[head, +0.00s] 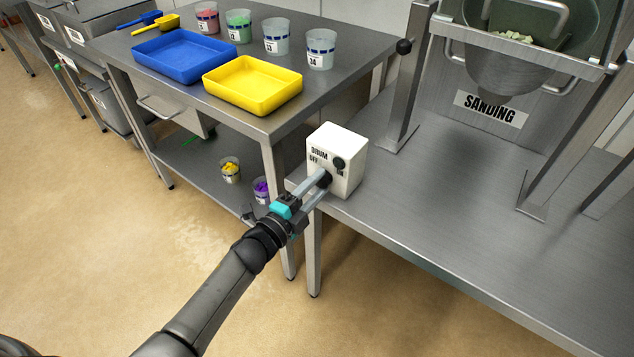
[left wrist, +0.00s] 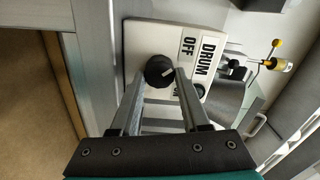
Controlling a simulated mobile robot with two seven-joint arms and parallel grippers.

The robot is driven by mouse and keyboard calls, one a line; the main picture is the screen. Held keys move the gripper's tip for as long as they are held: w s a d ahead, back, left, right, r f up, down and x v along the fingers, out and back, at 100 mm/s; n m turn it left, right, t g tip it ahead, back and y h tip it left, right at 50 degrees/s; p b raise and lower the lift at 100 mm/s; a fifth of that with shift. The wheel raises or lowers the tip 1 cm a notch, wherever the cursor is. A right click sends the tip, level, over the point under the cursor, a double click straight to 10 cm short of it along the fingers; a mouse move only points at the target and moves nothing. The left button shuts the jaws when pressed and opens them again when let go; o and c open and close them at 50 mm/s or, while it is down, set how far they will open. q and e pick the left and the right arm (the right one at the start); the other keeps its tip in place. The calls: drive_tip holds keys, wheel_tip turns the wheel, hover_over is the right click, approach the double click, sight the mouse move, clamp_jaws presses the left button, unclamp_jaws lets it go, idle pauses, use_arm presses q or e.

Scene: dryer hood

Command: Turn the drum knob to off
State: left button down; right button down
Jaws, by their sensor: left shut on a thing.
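The white drum box (head: 350,180) stands on the near left corner of the steel table, with DRUM and OFF lettering on its face. My left gripper (head: 324,179) reaches it from the front, its two fingers on either side of the black drum knob and shut on it. In the left wrist view the knob (left wrist: 158,71) sits between the fingertips (left wrist: 160,76). A pale mark on the knob faces right in that view. My right gripper is out of view.
A second dark round part (head: 338,163) is on the box face, close to the knob. A steel frame post (head: 408,90) stands behind the box. A side table holds a yellow tray (head: 253,100), a blue tray (head: 160,52) and several cups. The steel table (head: 440,220) right of the box is clear.

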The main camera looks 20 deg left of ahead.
use_arm(q)
drive_tip(key=shift+n, duration=0.4)
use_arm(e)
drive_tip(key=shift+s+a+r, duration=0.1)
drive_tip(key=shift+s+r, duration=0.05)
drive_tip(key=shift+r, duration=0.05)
use_arm(q)
drive_tip(key=c, duration=0.8)
unclamp_jaws()
drive_tip(key=o, duration=0.4)
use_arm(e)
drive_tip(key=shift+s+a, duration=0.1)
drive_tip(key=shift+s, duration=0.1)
use_arm(q)
drive_tip(key=shift+s+a+p, duration=0.25)
drive_tip(key=shift+s+p, duration=0.05)
drive_tip(key=shift+s, duration=0.3)
drive_tip(key=p+v, duration=0.2)
drive_tip(key=v, duration=1.2)
drive_tip(key=shift+r, duration=0.1)
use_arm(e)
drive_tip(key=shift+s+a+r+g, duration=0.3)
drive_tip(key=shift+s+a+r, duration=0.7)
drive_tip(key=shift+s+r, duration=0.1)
